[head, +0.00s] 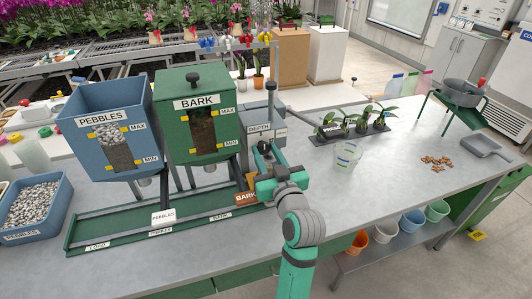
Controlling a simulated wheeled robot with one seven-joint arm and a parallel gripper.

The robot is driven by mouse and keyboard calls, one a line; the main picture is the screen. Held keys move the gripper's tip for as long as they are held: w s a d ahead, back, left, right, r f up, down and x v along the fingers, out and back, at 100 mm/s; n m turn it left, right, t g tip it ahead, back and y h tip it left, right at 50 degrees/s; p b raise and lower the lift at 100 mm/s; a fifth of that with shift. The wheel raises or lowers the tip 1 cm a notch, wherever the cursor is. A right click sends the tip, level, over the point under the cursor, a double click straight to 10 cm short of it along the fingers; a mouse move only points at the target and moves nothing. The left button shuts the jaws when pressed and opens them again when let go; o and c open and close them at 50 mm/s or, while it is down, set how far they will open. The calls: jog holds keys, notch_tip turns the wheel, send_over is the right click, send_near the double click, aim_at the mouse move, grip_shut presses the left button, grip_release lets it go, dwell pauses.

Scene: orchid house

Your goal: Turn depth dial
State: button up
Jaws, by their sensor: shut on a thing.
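The grey-blue depth unit (277,134) stands at the right end of the green track, with a DEPTH label (259,129) on its front and a dark post (271,95) with a knob rising above it. My gripper (265,155) is at the front of this unit, just below the label. It is shut on the depth dial, which its fingers and wrist largely hide. The dial's marks and angle cannot be made out.
Left of my gripper stand the green BARK hopper (184,134) and the blue PEBBLES hopper (90,150). A BARK block (245,198) sits close by my wrist. A clear cup (347,157) and a plant tray (325,136) stand to the right.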

jog(key=shift+f, duration=0.1)
jog(key=o, duration=1)
jog(key=shift+o, duration=0.2)
jog(key=v, duration=1)
jog(key=shift+s+d, duration=0.15)
jog(key=shift+s, duration=0.25)
